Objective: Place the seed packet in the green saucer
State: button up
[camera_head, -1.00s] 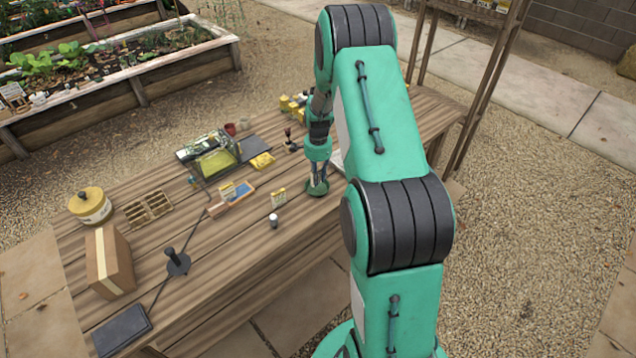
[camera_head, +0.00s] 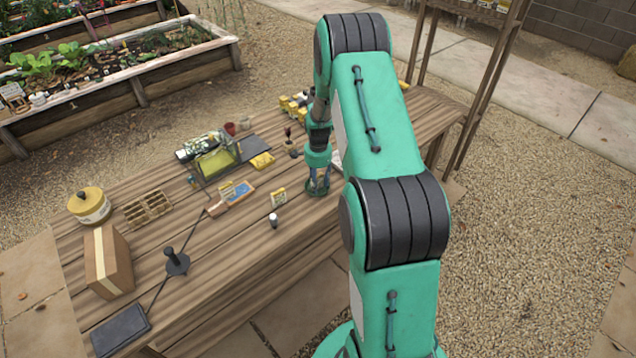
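The green saucer (camera_head: 311,190) lies on the wooden table, partly hidden under my gripper. My gripper (camera_head: 319,182) points down right over the saucer, low and close to it. Its fingers are small here, and I cannot tell whether they are open or shut, or whether something is between them. A small yellow-and-white packet (camera_head: 278,197) stands on the table just left of the saucer, apart from it. From this view I cannot tell whether it is the seed packet.
A wooden-handled item with blue and yellow (camera_head: 238,191) and a glass-sided case (camera_head: 210,160) lie further left. A small white-topped bottle (camera_head: 273,220) stands near the front edge. A cardboard box (camera_head: 108,262), yellow tin (camera_head: 90,205) and black stand (camera_head: 176,262) are at the left.

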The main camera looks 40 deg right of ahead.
aim_at(318, 177)
jog(key=shift+r, duration=0.1)
notch_tip(318, 177, up, 12)
jog(key=shift+r+p, duration=0.1)
jog(key=shift+p, duration=0.75)
dwell(0.5)
